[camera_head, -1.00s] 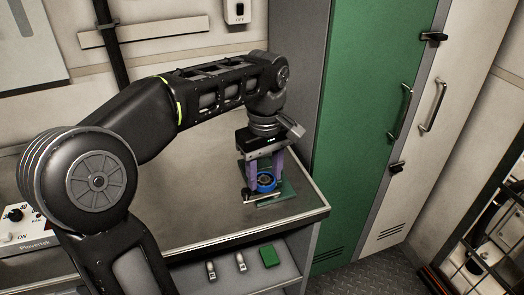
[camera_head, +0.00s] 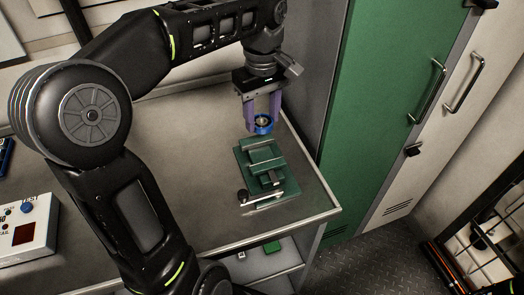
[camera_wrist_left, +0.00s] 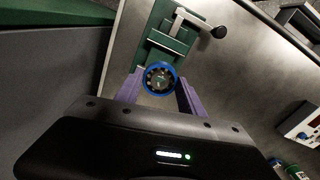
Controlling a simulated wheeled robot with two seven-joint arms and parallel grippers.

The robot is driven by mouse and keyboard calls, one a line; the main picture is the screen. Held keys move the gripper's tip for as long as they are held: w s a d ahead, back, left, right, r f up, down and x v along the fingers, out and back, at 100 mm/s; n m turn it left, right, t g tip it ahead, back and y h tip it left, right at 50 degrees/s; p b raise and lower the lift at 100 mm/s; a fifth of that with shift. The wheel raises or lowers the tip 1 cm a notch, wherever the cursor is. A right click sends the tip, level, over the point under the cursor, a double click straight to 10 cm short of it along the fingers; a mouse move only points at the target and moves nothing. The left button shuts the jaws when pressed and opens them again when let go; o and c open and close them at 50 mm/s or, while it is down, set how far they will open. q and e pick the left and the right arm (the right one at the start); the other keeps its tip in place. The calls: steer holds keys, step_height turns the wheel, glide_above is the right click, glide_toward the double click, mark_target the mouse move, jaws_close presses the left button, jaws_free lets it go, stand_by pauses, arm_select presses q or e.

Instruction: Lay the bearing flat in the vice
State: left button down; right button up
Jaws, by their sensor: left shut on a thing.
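The bearing (camera_head: 263,124) is a blue ring with a dark inner race. It also shows in the left wrist view (camera_wrist_left: 160,79). My left gripper (camera_head: 263,120) has purple fingers shut on the bearing and holds it above the far end of the vice. The green vice (camera_head: 268,172) sits on the bench top with its handle toward the front. In the left wrist view the vice (camera_wrist_left: 165,42) lies beyond the bearing, its jaws partly in sight. My right gripper is not in view.
The grey bench (camera_head: 200,170) has bare top around the vice. A white control box (camera_head: 27,232) stands at the left. A green locker (camera_head: 385,100) rises right of the bench. A shelf below holds a green block (camera_head: 272,247).

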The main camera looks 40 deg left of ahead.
arm_select(q)
glide_above(262, 155)
steer(key=shift+f, duration=3.15)
step_height(262, 155, down, 3)
steer(key=shift+f+p, duration=0.2)
steer(key=shift+p, duration=0.25)
steer(key=shift+f, duration=0.15)
steer(key=shift+f, duration=0.25)
steer(key=c, duration=0.7)
jaws_free()
steer(key=shift+r, duration=0.15)
